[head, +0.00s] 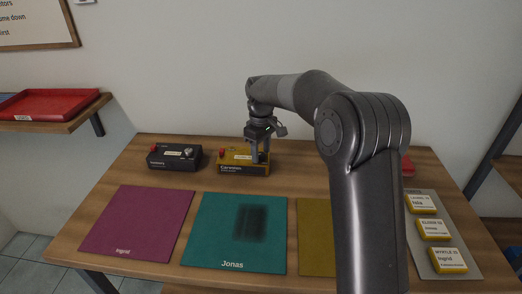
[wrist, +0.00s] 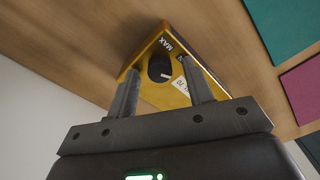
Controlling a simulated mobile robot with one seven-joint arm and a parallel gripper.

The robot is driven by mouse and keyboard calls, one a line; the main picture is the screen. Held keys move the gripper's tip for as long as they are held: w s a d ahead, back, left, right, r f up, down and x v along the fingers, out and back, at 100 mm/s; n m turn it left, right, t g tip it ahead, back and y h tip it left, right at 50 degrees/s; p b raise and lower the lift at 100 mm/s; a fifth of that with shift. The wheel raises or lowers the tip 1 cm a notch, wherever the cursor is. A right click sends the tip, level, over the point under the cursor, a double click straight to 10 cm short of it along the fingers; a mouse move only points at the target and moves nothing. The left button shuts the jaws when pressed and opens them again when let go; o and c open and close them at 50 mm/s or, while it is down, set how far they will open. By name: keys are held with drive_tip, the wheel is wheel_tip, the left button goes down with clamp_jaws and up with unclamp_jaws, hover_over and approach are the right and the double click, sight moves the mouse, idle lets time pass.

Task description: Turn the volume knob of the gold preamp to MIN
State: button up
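The gold preamp (head: 231,169) sits at the back middle of the table, with a red part and a white label on top. My gripper (head: 261,158) points down over its right end. In the wrist view, the black knob (wrist: 160,68) on the gold preamp (wrist: 148,94) lies between my two fingers (wrist: 160,72). The fingers stand apart, with a gap showing on both sides of the knob. The word MAX is printed beside the knob. A MIN mark cannot be made out. The right finger covers part of the preamp's lettering.
A black preamp (head: 174,157) stands left of the gold one. Magenta (head: 138,220), teal (head: 211,230) and olive (head: 316,240) mats lie in front. Yellow-edged cards (head: 435,230) lie on a grey mat at right. A red tray (head: 48,104) is on the left shelf.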

sight(261, 154)
wheel_tip(261, 154, up, 11)
idle(0.7)
drive_tip(key=shift+f, duration=0.1)
